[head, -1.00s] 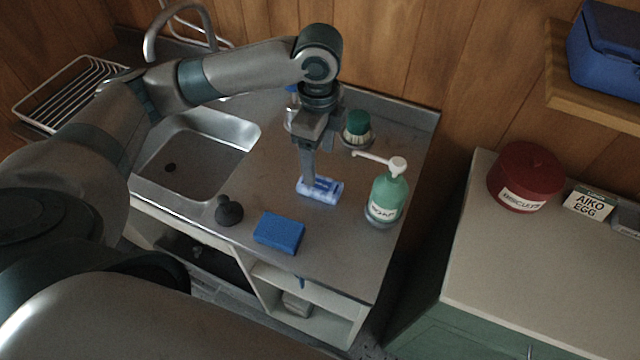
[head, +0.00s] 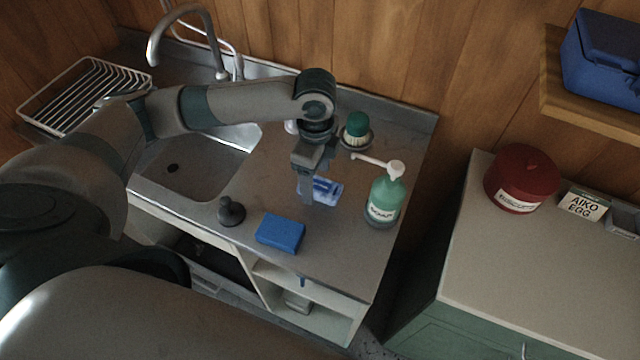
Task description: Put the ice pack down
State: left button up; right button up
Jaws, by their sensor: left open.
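The ice pack, which I take to be the small pale-blue and white block (head: 328,192), lies on the metal counter (head: 345,240) in the head view. My left gripper (head: 306,196) points down just left of it, with the fingers covering its left end in the picture. The gripper is open and does not hold the pack; whether a finger touches it I cannot tell. My right gripper is not in view.
A blue sponge-like block (head: 281,233) and a dark knobbed stopper (head: 231,212) lie near the counter's front edge. A green pump bottle (head: 384,200) and a green-topped brush (head: 356,128) stand right of the arm. The sink (head: 190,170) is at left.

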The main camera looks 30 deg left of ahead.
aim_at(317, 184)
pick_arm(q)
jog(key=shift+f, duration=0.85)
jog(key=shift+c, duration=0.3)
jog(key=c, duration=1.3)
jog(key=shift+o, duration=0.2)
jog(key=shift+r, duration=0.1)
notch_tip(317, 184, up, 8)
jog(key=shift+w+r+b, duration=0.1)
jog(key=shift+r+b, duration=0.15)
jog(key=shift+b, duration=0.6)
jog(key=shift+r, duration=0.7)
jog(key=shift+d, duration=0.1)
